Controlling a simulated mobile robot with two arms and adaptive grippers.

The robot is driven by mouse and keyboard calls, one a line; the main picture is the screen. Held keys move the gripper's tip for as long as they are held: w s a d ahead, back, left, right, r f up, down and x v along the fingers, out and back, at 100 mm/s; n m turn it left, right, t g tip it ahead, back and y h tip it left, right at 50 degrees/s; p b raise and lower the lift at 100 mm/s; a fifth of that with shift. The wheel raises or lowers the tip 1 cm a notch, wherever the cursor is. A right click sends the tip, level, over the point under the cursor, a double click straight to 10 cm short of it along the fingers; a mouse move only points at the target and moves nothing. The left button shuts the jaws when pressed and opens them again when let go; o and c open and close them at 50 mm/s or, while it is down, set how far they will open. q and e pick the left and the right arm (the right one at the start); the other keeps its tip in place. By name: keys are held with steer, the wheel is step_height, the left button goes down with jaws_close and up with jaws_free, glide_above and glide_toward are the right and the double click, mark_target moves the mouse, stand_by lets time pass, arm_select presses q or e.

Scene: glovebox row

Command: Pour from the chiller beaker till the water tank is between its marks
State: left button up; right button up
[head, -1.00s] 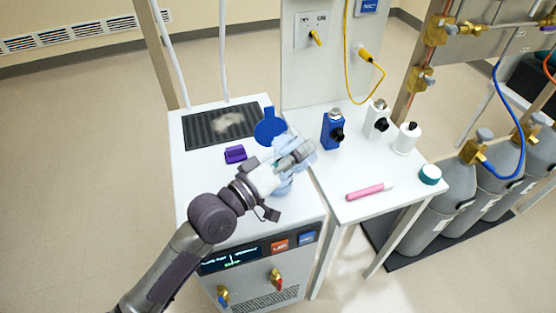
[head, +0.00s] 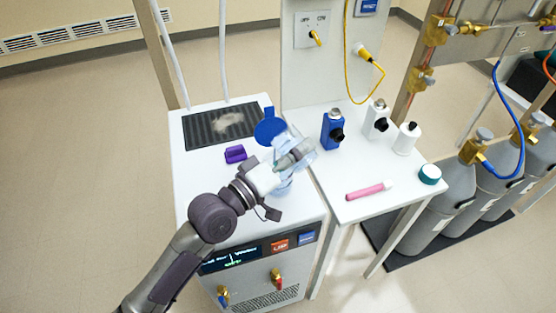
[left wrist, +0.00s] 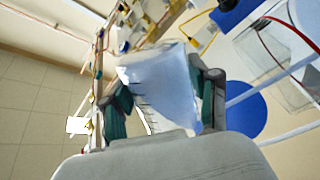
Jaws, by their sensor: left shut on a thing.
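My left gripper (head: 296,158) is shut on a pale blue, see-through beaker (left wrist: 165,88) with dark graduation lines, over the right side of the white chiller (head: 197,166). The beaker looks tilted. In the head view the gripper hides much of it, so its water level and any stream are unclear. A round blue lid (head: 270,128) stands behind the gripper and also shows in the left wrist view (left wrist: 246,113). I cannot make out the water tank or its marks for certain; a pale blue part shows below the gripper. My right gripper is out of view.
A purple clip-like object (head: 235,154) and a dark grille (head: 220,125) are on the chiller top. The side table holds a blue bottle (head: 332,130), white bottles (head: 404,139), a pink tube (head: 369,191) and a teal-capped jar (head: 430,174). Grey cylinders (head: 448,195) stand at right.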

arm_select(q)
steer(key=shift+r+n, duration=0.25)
steer(key=shift+n, duration=0.15)
stand_by(1.1)
steer(key=shift+f+n, duration=0.3)
steer(key=shift+n, duration=0.7)
stand_by(1.8)
steer(key=shift+r, duration=0.1)
stand_by(0.4)
